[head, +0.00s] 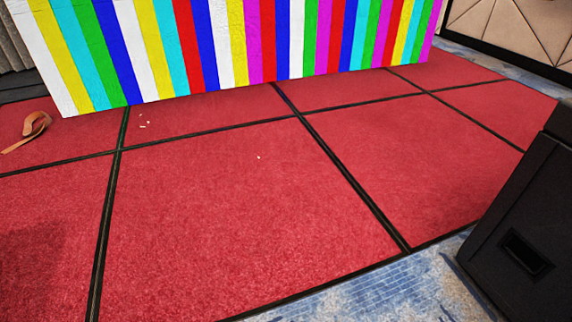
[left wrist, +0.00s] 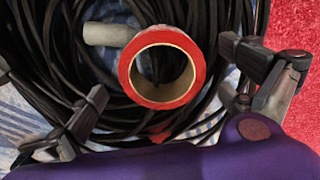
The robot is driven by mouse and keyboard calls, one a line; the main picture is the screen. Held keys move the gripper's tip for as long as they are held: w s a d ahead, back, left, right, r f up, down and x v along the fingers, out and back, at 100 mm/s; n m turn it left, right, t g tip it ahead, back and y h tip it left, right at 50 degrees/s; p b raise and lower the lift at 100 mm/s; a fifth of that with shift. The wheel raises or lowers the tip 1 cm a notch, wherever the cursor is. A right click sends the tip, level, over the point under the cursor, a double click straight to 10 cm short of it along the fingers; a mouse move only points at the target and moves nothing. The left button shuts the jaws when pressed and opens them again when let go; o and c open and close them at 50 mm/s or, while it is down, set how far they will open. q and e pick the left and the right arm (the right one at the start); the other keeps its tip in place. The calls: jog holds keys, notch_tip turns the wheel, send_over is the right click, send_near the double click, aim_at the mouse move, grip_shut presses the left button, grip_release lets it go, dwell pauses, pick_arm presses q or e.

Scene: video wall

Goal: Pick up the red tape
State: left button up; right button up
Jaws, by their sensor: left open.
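The red tape (left wrist: 127,70) is a roll with a red outside and a tan inner ring, seen in the left wrist view. It rests on or against a coil of black cable (left wrist: 60,45), with its round opening facing the camera. My left gripper (left wrist: 165,69) is open, with one dark finger to the left of the roll and the other to its right. Neither finger visibly touches the tape. The head view shows neither gripper, and the tape is not in it.
A pale grey cylinder (left wrist: 108,34) lies on the cable beside the tape. In the head view, a colour-striped wall (head: 215,45) stands behind red carpet panels (head: 220,200). A black box (head: 525,225) stands at the right.

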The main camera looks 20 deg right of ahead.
pick_arm(q)
notch_tip(320, 180, down, 2)
jog(key=shift+f+b, duration=0.2)
jog(key=shift+b, duration=0.2)
jog(key=shift+r, duration=0.1)
jog(key=shift+c, duration=0.7)
jog(key=c, duration=1.3)
